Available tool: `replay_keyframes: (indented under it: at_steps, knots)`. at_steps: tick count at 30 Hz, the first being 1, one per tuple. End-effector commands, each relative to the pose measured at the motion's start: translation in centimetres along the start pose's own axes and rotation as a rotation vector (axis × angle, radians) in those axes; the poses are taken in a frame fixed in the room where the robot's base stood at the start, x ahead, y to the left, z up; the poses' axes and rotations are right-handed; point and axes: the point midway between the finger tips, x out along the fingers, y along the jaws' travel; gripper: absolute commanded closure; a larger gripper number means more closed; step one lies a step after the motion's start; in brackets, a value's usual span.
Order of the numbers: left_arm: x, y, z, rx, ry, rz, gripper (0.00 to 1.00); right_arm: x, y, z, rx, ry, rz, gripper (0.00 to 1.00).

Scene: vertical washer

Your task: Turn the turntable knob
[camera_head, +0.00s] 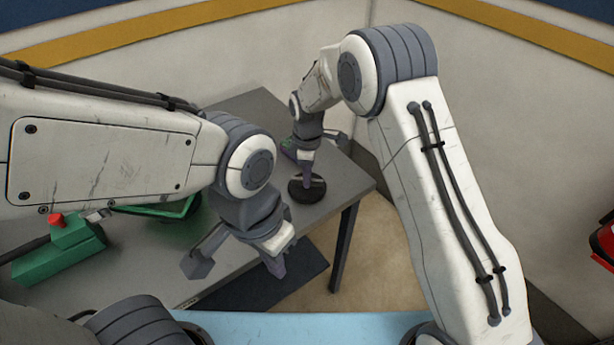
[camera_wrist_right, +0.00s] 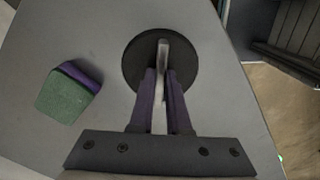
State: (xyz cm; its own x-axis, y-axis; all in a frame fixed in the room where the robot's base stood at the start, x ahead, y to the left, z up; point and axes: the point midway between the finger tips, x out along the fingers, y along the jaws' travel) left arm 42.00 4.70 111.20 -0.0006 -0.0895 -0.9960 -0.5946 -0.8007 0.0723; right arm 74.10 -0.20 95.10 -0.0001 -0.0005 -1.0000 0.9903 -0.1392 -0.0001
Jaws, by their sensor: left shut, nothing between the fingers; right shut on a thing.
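The turntable knob is a round black disc (camera_head: 307,189) with a raised pale bar across it, lying on the grey table near its right corner. In the right wrist view the disc (camera_wrist_right: 184,80) lies straight ahead, and the bar (camera_wrist_right: 161,60) rises between my fingers. My right gripper (camera_head: 306,178) points down over the disc. In the right wrist view its purple fingers (camera_wrist_right: 161,98) are shut on the bar from both sides. My left gripper (camera_head: 277,270) is shut and empty, hanging at the table's front edge, apart from the knob.
A green and purple block (camera_wrist_right: 70,92) lies on the table left of the disc. A green device with a red button (camera_head: 60,245) is at the table's left. The table (camera_head: 355,190) ends close to the knob's right. A red object (camera_head: 604,242) is at the far right.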

Motion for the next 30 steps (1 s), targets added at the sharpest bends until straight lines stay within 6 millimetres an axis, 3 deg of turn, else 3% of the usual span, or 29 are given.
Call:
replay_keyframes:
  at_steps: [9, 26, 27, 28, 29, 30]
  knots:
    - [-0.01, 0.0, 0.0, 0.0, 0.0, 0.0, 1.0, -0.1, -0.05, -0.19, -0.13, 0.003, 0.0, 1.0]
    - [-0.02, 0.0, 0.0, 0.0, 0.0, 0.0, 1.0, -0.1, -0.09, -0.22, -0.158, 0.004, 0.0, 1.0]
    - [-0.02, 0.0, 0.0, 0.0, 0.0, 0.0, 1.0, -0.1, -0.09, -0.22, -0.158, 0.004, 0.0, 0.77]
    - [-0.02, 0.0, 0.0, 0.0, 0.0, 0.0, 1.0, -0.1, -0.09, -0.23, -0.158, 0.004, 0.0, 0.66]
    - [-0.01, 0.0, 0.0, 0.0, 0.0, 0.0, 1.0, -0.09, -0.09, -0.21, -0.158, 0.003, 0.0, 0.55]
    - [-0.01, 0.0, 0.0, 0.0, 0.0, 0.0, 1.0, -0.09, -0.08, -0.18, -0.158, 0.003, 0.0, 0.55]
